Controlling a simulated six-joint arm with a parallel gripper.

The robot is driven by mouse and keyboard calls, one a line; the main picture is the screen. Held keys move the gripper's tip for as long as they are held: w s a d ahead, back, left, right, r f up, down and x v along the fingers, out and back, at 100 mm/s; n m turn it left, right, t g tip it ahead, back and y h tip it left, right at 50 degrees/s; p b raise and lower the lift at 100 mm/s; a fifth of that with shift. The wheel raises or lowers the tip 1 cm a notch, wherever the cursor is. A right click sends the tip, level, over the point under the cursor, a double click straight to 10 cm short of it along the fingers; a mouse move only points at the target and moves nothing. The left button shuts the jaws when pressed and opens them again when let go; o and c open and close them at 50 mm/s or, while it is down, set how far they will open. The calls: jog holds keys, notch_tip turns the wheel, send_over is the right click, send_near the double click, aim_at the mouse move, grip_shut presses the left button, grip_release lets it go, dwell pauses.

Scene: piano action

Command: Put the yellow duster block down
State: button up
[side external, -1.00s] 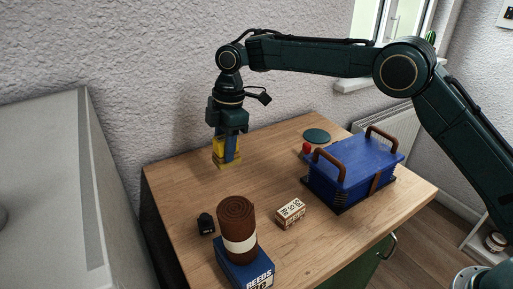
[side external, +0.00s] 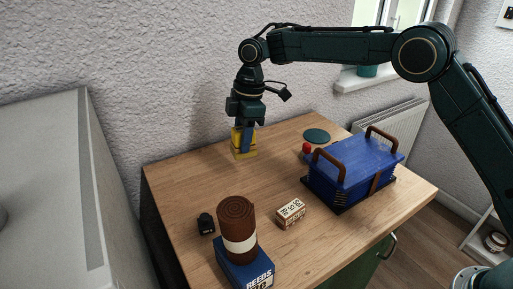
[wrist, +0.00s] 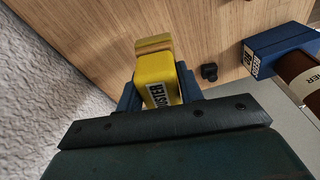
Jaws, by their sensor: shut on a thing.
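The yellow duster block (side external: 237,150) is between the fingers of my gripper (side external: 246,142), near the back edge of the wooden table (side external: 200,185). My gripper points down and is shut on the block. In the wrist view the yellow block (wrist: 157,74) shows a white "DUSTER" label, with a tan-yellow strip at its far end. The blue fingers (wrist: 158,92) flank it. I cannot tell whether the block's underside touches the table.
A blue case (side external: 350,172) with brown handles stands at the right. A green disc (side external: 316,136) and a red knob (side external: 307,147) are behind it. A labelled small box (side external: 290,213), a brown roll (side external: 237,222) on a blue box (side external: 245,268) and a black item (side external: 206,223) are in front. The table's middle is clear.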

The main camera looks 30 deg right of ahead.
jog(key=s+d+r+m+t+h, duration=0.15)
jog(key=d+m, duration=0.45)
jog(key=d, duration=0.7)
jog(key=s+d+r+m, duration=0.1)
jog(key=s+d+m, duration=0.2)
jog(key=d+m, duration=0.7)
jog(key=w+a+r, duration=0.7)
jog(key=w+a, duration=0.3)
jog(key=a, duration=0.1)
jog(key=shift+a+r, duration=0.2)
jog(key=shift+a, duration=0.2)
jog(key=shift+w+f, duration=0.1)
jog(key=shift+f, duration=0.05)
notch_tip(320, 180, down, 20)
jog(key=shift+r, duration=0.15)
